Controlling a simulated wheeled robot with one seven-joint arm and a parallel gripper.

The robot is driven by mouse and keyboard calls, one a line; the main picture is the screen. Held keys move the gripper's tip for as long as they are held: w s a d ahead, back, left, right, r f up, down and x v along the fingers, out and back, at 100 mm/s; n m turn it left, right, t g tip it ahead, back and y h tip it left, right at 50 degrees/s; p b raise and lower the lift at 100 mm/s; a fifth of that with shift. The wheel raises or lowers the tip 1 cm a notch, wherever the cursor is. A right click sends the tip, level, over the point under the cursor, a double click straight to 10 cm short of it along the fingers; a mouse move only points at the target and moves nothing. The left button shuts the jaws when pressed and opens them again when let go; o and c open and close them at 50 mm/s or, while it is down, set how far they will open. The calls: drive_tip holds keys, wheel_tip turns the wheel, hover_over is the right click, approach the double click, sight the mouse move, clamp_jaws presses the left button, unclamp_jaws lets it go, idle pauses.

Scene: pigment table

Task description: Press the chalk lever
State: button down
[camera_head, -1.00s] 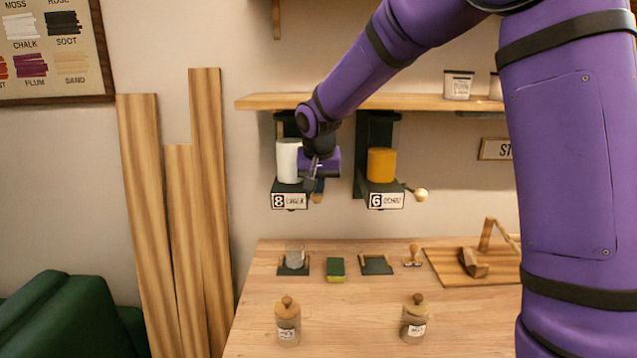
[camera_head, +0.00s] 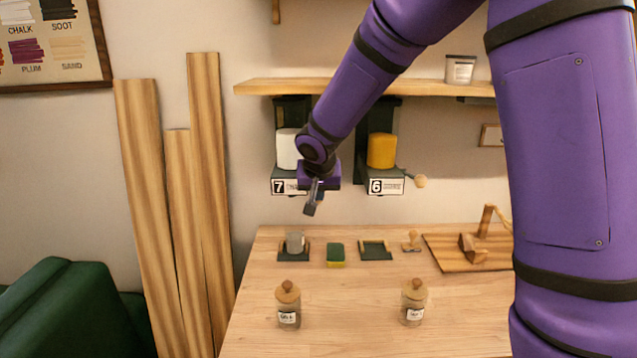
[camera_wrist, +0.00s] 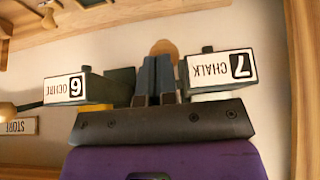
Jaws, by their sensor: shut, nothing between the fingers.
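The chalk dispenser, with a white cylinder (camera_head: 287,149), hangs under the shelf at left. Its label (camera_head: 285,187) reads 7; it also shows upside down as CHALK 7 in the wrist view (camera_wrist: 222,69). My gripper (camera_head: 311,210) is shut and empty, pointing down in front of the dispenser's right side. In the wrist view my gripper's fingers (camera_wrist: 155,75) are together, with the round wooden lever knob (camera_wrist: 164,47) just beyond their tips; whether they touch cannot be told. My arm hides the lever in the head view. A small cup (camera_head: 295,242) stands on a dark pad below.
The ochre dispenser (camera_head: 382,151), labelled 6, is just to the right with its own knob (camera_head: 421,181). On the table are a green sponge (camera_head: 336,253), an empty dark pad (camera_head: 375,251), a stamp (camera_head: 411,241) and two lidded jars (camera_head: 288,305). The shelf (camera_head: 420,88) runs above.

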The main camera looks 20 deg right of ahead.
wheel_tip(320, 180, down, 4)
drive_tip(key=shift+s+r, duration=0.1)
drive_tip(key=shift+r, duration=0.15)
drive_tip(key=shift+f, duration=0.15)
idle(0.4)
